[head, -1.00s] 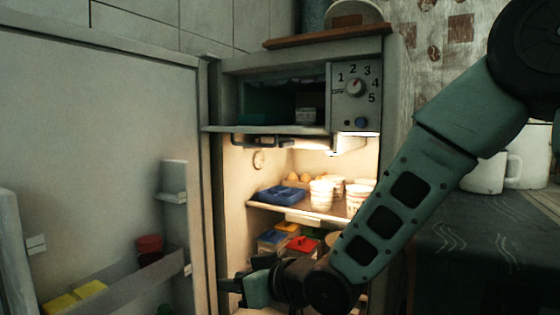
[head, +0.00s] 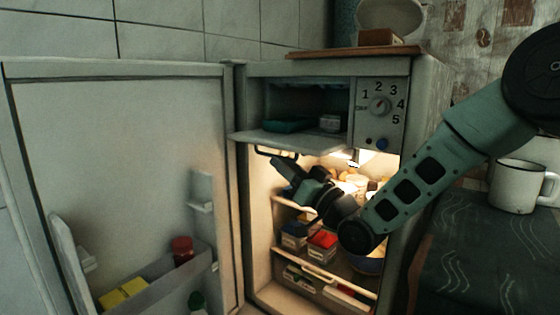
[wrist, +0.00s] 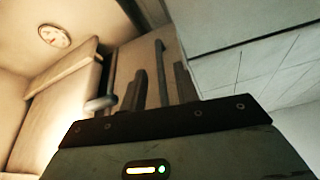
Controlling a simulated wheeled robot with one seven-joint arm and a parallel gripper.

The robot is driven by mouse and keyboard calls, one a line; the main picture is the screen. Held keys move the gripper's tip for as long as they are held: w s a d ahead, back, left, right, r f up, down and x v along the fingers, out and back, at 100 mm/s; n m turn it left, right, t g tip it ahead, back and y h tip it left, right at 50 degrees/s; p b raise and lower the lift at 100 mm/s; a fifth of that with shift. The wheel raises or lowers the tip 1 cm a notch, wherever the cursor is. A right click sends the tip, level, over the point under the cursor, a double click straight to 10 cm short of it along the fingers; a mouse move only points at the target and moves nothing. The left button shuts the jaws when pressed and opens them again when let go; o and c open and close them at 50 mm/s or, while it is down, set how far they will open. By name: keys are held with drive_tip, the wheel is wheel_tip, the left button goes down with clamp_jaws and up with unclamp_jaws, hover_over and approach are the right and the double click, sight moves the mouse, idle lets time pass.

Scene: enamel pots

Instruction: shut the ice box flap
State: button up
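The ice box flap (head: 290,140) hangs open, lying about level at the bottom of the ice box opening in the head view. A dark bar handle (head: 275,153) sits under its front edge. My gripper (head: 277,162) is inside the fridge, just below the flap and close to the handle. In the wrist view, my gripper (wrist: 161,88) has its two dark fingers apart. A slim dark bar (wrist: 160,65), seemingly the handle, shows in the gap between them. I cannot tell whether the fingers touch it.
The fridge door (head: 120,170) stands wide open on the left. A teal tray (head: 284,126) and a small white box (head: 331,123) are inside the ice box. The dial panel (head: 381,112) is to its right. Food-filled shelves lie below my arm. A white mug (head: 514,187) stands on the counter.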

drive_tip(key=shift+x, duration=1.35)
clamp_jaws()
